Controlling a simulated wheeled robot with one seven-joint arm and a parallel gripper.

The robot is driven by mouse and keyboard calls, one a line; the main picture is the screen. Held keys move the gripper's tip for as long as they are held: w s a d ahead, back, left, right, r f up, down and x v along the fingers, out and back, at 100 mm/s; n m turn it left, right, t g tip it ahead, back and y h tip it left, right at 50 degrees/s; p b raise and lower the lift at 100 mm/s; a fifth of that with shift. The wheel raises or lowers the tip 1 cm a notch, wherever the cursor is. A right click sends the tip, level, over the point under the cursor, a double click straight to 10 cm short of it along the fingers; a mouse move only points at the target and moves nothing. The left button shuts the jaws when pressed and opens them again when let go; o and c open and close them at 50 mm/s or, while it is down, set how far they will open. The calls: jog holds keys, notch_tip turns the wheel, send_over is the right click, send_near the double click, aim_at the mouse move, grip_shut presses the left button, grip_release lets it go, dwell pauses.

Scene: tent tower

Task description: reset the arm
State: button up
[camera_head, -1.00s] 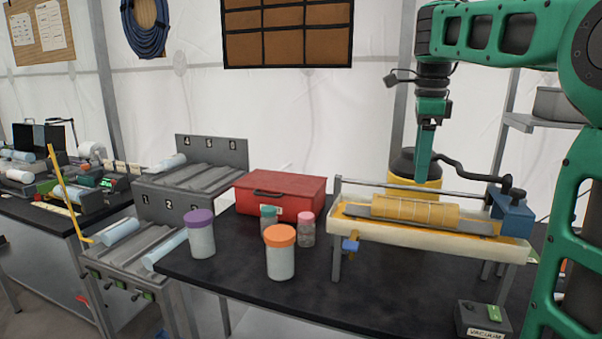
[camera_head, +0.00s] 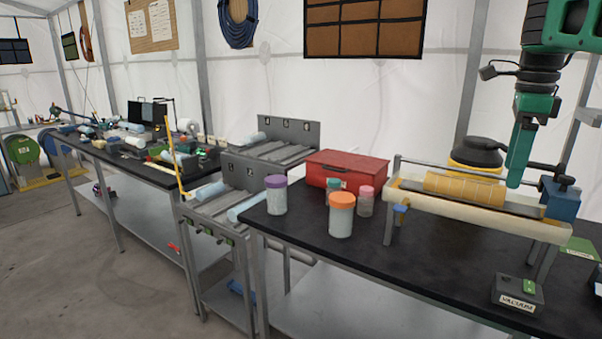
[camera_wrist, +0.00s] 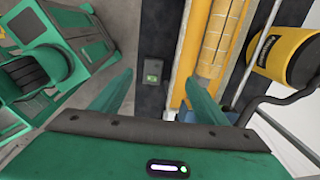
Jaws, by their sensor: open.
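My gripper (camera_head: 517,168) is green and hangs pointing down above the right part of the black table, near the splitting rig (camera_head: 410,201). In the wrist view its two green fingers stand wide apart, with nothing between them (camera_wrist: 155,95). A yellow cylinder (camera_head: 465,188) lies in the rig's trough, to the left of my gripper in the head view. In the wrist view the cylinder (camera_wrist: 217,40) is beyond the right finger. I cannot tell how far above the rig the fingers are.
A vacuum box (camera_head: 518,292) sits at the table's front right. Jars with orange (camera_head: 341,215), purple (camera_head: 276,196) and pink (camera_head: 366,203) lids stand left of the rig, by a red case (camera_head: 345,170). A numbered rack (camera_head: 243,178) stands further left. Floor (camera_head: 90,265) is clear at the left.

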jog(key=s+a+f+n, duration=0.2)
jog(key=s+f+n, duration=1.6)
jog(key=s+f, duration=0.6)
jog(key=s, duration=0.3)
jog(key=shift+s+a+f+g+y, duration=0.2)
jog(key=shift+s+g+y, duration=0.1)
jog(key=shift+g+y, duration=0.1)
jog(key=shift+w+f, duration=0.2)
jog(key=shift+w, duration=0.45)
